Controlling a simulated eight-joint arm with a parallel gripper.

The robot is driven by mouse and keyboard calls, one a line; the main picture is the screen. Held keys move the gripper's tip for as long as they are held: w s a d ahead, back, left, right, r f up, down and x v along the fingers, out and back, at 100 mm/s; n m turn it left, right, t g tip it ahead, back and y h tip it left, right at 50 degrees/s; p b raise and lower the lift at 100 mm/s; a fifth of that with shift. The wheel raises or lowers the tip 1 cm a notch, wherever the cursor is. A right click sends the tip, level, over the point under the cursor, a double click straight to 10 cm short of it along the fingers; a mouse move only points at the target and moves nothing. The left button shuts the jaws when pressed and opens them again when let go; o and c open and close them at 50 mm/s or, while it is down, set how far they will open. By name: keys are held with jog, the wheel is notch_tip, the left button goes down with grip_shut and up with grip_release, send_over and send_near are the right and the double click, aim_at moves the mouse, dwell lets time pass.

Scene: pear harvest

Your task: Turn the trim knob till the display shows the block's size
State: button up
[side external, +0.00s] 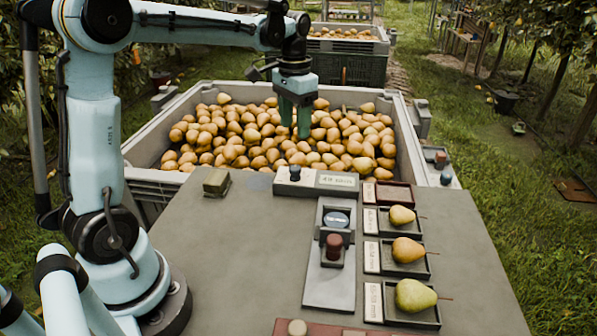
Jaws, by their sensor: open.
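A small olive-green block (217,182) sits on the grey table near its back left edge. A pale grey unit at the table's back edge carries a dark blue-grey knob (295,173) and a light display (338,181); the display's digits are too small to read surely. My gripper (295,128) points down with its green fingers apart and empty. In the picture it is above the knob, against the pears in the bin; its exact height and distance from the knob cannot be told. Nothing visibly touches the knob.
A grey plate holds a round dark dial (337,219) and a red-brown knob (334,246). Right of it, dark trays hold single pears (415,295) beside size labels; a reddish tray (393,194) looks empty. A big bin (407,150) of pears stands behind. The table's left middle is clear.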

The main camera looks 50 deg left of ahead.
aim_at(295, 167)
notch_tip(295, 167, down, 11)
dwell(0.5)
jog(key=shift+c, duration=0.4)
jog(key=c, duration=1)
